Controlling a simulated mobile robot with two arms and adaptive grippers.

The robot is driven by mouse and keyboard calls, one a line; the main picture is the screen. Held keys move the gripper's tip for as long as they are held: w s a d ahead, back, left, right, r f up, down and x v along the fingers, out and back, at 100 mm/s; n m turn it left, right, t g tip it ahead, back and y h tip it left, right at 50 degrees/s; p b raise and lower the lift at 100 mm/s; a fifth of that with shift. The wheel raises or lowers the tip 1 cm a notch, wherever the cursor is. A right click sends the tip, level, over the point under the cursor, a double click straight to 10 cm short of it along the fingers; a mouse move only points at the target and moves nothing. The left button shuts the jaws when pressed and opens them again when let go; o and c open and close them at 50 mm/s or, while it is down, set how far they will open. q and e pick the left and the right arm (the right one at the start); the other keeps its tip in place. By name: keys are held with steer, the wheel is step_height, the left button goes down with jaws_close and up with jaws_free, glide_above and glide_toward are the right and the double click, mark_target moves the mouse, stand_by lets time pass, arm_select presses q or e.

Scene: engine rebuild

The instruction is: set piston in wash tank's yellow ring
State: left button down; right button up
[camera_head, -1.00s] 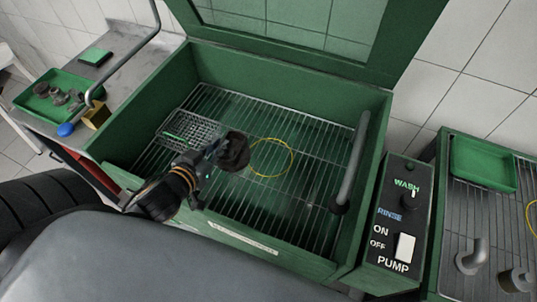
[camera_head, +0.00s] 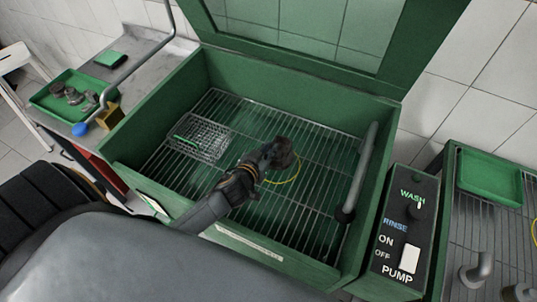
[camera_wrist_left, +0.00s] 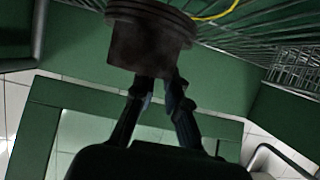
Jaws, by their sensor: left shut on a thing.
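A dark brown piston (camera_head: 283,153) is held by my left gripper (camera_head: 266,157) over the wire grate of the green wash tank (camera_head: 252,73). In the left wrist view the piston (camera_wrist_left: 148,40) sits between the fingertips of the gripper (camera_wrist_left: 158,82), its grooved end away from the palm. The yellow ring (camera_head: 287,178) lies on the grate, partly hidden behind the gripper and piston. A piece of the ring also shows in the left wrist view (camera_wrist_left: 218,12). I cannot tell how high the piston is above the grate. My right gripper is not in view.
A wire basket (camera_head: 203,137) lies on the grate at the left. A grey pipe (camera_head: 360,165) stands at the tank's right side, beside the pump control panel (camera_head: 404,225). A green parts tray (camera_head: 65,95) is on the left bench. The lid stands open.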

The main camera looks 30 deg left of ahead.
arm_select(q)
step_height(320, 180, down, 3)
steer(key=shift+r, duration=0.1)
steer(key=shift+f, duration=0.2)
steer(key=c, duration=1.4)
jaws_free()
steer(key=shift+o, duration=0.2)
steer(key=shift+r, duration=0.1)
